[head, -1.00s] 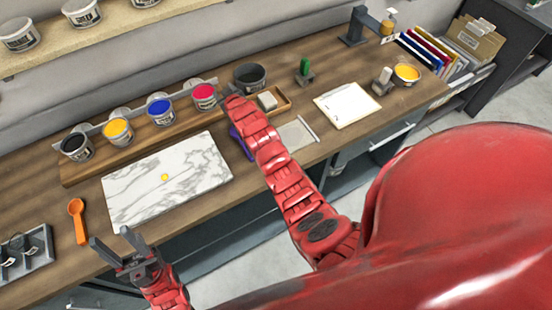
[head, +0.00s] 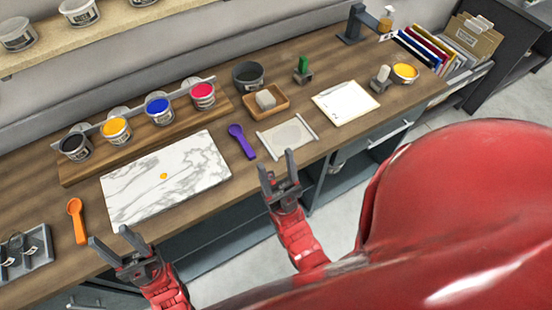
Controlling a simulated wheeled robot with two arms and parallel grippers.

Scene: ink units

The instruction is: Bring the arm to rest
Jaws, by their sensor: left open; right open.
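My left gripper (head: 118,246) is open and empty, in front of the bench's near edge at the lower left, with its fingers by the corner of the marble slab (head: 165,185). My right gripper (head: 276,168) is open and empty at the near edge of the bench, just in front of the small grey mat (head: 286,137). Its arm is drawn back toward my body. An orange dab (head: 164,176) sits on the slab.
A purple spoon (head: 243,141) lies between slab and mat, near my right gripper. An orange spoon (head: 77,218) lies near my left gripper. Ink tubs, such as the blue one (head: 159,108), stand behind the slab. A wooden dish (head: 280,103) and notepad (head: 345,102) are farther back.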

